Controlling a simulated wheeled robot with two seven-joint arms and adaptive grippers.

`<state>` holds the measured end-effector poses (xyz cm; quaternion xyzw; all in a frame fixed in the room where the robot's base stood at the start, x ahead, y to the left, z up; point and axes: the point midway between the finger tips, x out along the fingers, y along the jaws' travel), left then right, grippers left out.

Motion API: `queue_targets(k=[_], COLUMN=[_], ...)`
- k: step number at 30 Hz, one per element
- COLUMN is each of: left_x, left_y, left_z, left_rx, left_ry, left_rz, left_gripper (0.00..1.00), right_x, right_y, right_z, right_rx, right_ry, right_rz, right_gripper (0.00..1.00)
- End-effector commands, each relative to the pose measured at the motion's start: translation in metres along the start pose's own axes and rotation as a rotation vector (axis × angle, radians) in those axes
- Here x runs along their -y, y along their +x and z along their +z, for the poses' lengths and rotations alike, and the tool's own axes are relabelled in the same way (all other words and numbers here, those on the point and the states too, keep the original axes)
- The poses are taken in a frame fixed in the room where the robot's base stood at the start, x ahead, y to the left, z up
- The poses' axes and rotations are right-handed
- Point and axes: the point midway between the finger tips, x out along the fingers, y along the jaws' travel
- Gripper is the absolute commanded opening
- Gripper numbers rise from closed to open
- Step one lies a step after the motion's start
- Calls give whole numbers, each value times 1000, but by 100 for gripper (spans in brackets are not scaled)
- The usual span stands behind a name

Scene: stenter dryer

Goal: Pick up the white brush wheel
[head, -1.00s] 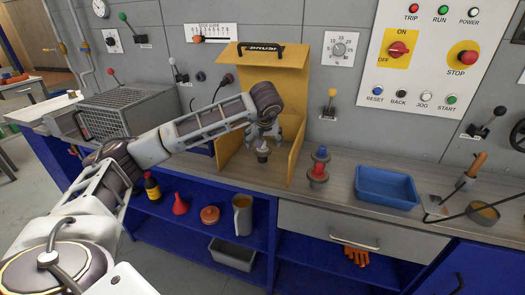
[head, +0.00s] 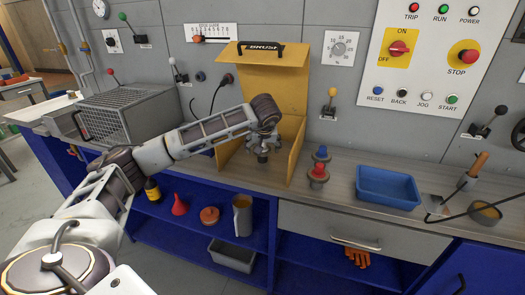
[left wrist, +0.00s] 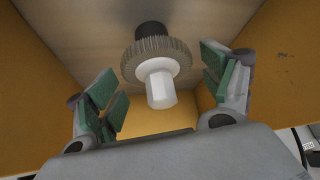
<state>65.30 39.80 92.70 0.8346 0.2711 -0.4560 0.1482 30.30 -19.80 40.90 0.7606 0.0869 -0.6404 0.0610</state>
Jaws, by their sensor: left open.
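The brush wheel (left wrist: 140,60) stands inside the yellow box (head: 292,88) labelled BRUSH. In the left wrist view it shows a grey toothed ring, a white stub facing the camera and a dark part beyond the ring. In the head view the wheel (head: 263,158) is small and partly covered by my fingers. My left gripper (head: 263,144) is open above it inside the box. In the left wrist view its green-padded fingers stand on both sides of the wheel with gaps. My right gripper is not in view.
Box walls stand close on both sides of my left gripper. Red and blue knobbed pieces (head: 319,168) sit just right of the box, then a blue tray (head: 388,187). A wire cage (head: 120,110) is at the left.

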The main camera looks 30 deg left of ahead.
Motion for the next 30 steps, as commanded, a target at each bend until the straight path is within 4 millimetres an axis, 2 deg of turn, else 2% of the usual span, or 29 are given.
queue_targets(k=[11,22,30], left_x=[0,0,0], left_y=[0,-1,-1], left_z=[0,0,-1], left_rx=[0,0,0], left_ry=[0,0,0], left_rz=[0,0,0], left_gripper=[80,33,31], right_x=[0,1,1], right_y=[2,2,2], right_z=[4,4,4], right_rx=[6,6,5], right_ry=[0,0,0], right_rz=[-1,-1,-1], right_gripper=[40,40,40])
